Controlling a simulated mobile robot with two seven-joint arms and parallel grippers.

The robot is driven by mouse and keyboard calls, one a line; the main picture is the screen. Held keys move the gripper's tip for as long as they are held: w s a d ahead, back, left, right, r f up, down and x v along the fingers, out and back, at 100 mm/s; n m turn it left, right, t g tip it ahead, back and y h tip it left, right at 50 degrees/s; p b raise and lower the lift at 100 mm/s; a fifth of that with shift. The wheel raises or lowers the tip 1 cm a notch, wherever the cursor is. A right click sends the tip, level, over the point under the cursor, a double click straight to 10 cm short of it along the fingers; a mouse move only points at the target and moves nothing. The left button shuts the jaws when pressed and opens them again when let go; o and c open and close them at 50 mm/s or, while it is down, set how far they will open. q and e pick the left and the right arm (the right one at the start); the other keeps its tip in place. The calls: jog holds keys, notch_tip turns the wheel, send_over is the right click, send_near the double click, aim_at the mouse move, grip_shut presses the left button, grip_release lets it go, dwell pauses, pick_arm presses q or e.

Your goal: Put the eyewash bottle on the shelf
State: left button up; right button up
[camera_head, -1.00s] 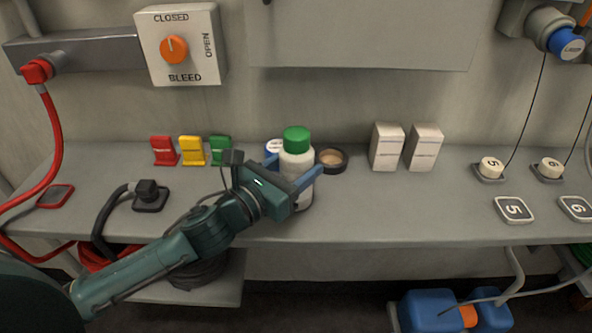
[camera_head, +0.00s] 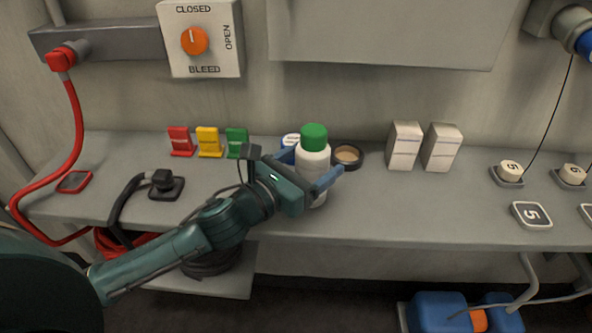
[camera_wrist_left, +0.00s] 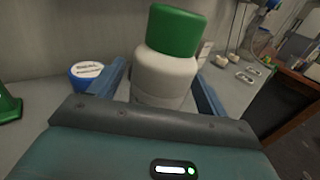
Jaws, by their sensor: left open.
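The eyewash bottle (camera_head: 314,153) is white with a green cap and stands upright on the grey shelf-like bench (camera_head: 400,210). In the left wrist view the bottle (camera_wrist_left: 165,75) stands between the two blue fingers. My left gripper (camera_head: 308,172) is open around the bottle, one finger on each side. The gripper hides part of the bottle's lower body. Whether a finger touches it I cannot tell. My right gripper is not in view.
A blue-and-white tub (camera_wrist_left: 87,75) stands just left of the bottle. A dark round dish (camera_head: 347,157) is behind right. Two white boxes (camera_head: 405,146) stand further right. Red, yellow and green clips (camera_head: 209,142) stand left. Free bench lies at front right.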

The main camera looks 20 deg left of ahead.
pick_arm(q)
jog(key=b+v, duration=0.2)
jog(key=v, duration=0.8)
jog(key=shift+s+f, duration=0.1)
jog(key=shift+s, duration=0.1)
jog(key=shift+v, duration=0.85)
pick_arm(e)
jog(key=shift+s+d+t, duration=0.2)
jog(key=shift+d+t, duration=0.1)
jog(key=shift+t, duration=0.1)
